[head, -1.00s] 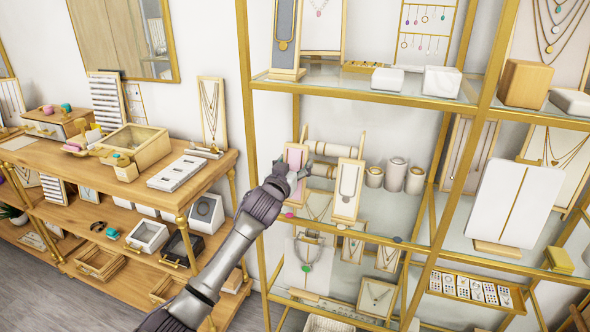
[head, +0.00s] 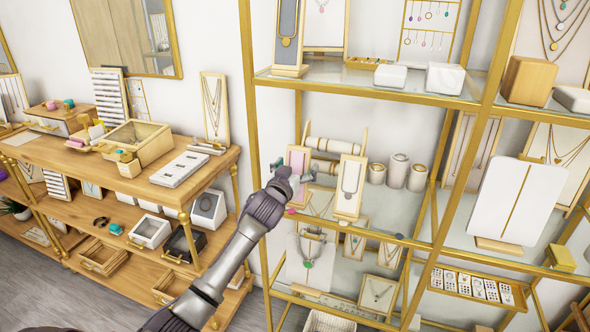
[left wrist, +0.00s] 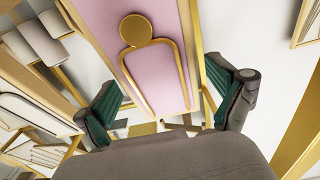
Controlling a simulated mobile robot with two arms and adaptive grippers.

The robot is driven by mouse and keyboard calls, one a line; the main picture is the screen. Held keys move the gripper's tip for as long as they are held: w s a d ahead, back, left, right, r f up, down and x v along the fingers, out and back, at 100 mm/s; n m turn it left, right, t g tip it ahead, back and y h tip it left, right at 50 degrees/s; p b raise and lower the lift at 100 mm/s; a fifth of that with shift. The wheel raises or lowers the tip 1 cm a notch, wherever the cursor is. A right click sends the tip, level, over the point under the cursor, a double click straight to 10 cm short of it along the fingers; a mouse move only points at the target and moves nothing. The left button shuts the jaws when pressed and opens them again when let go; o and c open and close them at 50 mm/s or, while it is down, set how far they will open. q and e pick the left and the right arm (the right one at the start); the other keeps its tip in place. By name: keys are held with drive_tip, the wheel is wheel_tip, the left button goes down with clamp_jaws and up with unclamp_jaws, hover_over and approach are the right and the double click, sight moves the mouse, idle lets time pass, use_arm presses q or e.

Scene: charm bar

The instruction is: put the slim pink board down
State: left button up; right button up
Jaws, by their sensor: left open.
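The slim pink board (head: 299,161) has a gold frame and stands on the glass shelf at the left end of the gold rack. In the left wrist view the pink board (left wrist: 164,78) shows a gold round-topped outline. My right gripper is not in view.
Bracelet rolls (head: 334,146) lie behind, and white ring cylinders (head: 397,171) stand farther right. A gold rack post (head: 252,120) rises at the left, and another glass shelf (head: 345,82) is above.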

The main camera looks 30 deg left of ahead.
use_arm(q)
drive_tip(key=shift+s, duration=0.25)
drive_tip(key=b+v, duration=0.2)
drive_tip(key=v, duration=0.9)
drive_tip(key=s+d+f+m+g+h, duration=0.1)
drive_tip(key=s+f+g, duration=0.2)
drive_tip(key=f, duration=1.1)
drive_tip(key=s+d+f+g, duration=0.2)
drive_tip(key=s+f, duration=0.1)
drive_tip(key=f, duration=1.1)
drive_tip(key=s+d+f+m+g+h, duration=0.1)
drive_tip(key=s+f+g, duration=0.2)
drive_tip(key=f, duration=1)
drive_tip(key=s+d+f+m+g+h, duration=0.1)
drive_tip(key=s+d+f+g, duration=0.15)
drive_tip(key=s+f, duration=0.65)
drive_tip(key=s+d+f+g, duration=0.2)
drive_tip(key=s+d+f, duration=0.2)
drive_tip(key=s+f, duration=0.5)
drive_tip(key=s+d+f+m+g, duration=0.1)
drive_tip(key=s+d+f+g, duration=0.1)
drive_tip(key=s, duration=0.9)
drive_tip(key=s+d+f+m+g+h, duration=0.1)
drive_tip(key=s+d+f, duration=0.3)
drive_tip(key=s, duration=0.8)
drive_tip(key=shift+d+f+g, duration=0.2)
drive_tip(key=shift+f+g, duration=0.35)
drive_tip(key=shift+f, duration=0.45)
